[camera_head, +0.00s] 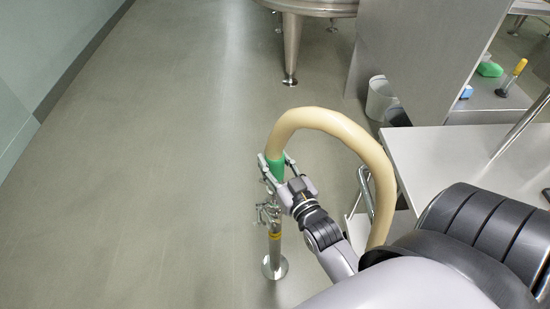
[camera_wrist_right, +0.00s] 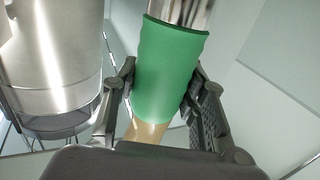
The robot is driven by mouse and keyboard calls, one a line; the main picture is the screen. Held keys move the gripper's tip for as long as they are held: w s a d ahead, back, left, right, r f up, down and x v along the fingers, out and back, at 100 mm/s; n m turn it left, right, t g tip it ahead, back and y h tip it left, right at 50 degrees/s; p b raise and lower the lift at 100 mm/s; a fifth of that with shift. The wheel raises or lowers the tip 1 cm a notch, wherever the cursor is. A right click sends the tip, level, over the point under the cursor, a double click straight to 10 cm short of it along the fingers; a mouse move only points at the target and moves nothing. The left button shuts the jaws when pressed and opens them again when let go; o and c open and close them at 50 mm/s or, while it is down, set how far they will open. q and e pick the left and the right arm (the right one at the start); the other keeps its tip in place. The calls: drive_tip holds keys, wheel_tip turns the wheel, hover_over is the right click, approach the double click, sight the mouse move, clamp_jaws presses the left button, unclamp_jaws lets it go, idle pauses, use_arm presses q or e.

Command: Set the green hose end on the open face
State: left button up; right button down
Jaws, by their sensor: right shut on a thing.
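My right gripper (camera_head: 277,169) is shut around the green hose end (camera_head: 276,171), a green sleeve on a thick beige hose (camera_head: 325,119). The hose arches up and back down toward the right. The steel standpipe (camera_head: 274,245), with a yellow band and round foot, stands on the floor just below the gripper. Clamp-like metal parts (camera_head: 268,212) show at its top; its open face cannot be made out. In the right wrist view the green sleeve (camera_wrist_right: 168,70) lies between both fingers (camera_wrist_right: 160,98), with shiny metal beyond its far rim. Whether hose end and standpipe touch cannot be told.
A pale table (camera_head: 430,155) stands at the right, with a steel partition (camera_head: 410,60) behind it. A bin (camera_head: 380,97) sits on the floor beside the partition. A steel vat leg (camera_head: 291,45) stands at the back. The floor on the left is clear.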

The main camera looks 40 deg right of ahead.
drive_tip(key=shift+f, duration=0.1)
idle(0.8)
drive_tip(key=c, duration=0.9)
unclamp_jaws()
drive_tip(key=shift+f, duration=0.25)
drive_tip(key=s, duration=0.4)
drive_tip(key=s+a, duration=0.1)
drive_tip(key=s, duration=0.7)
drive_tip(key=shift+a, duration=0.4)
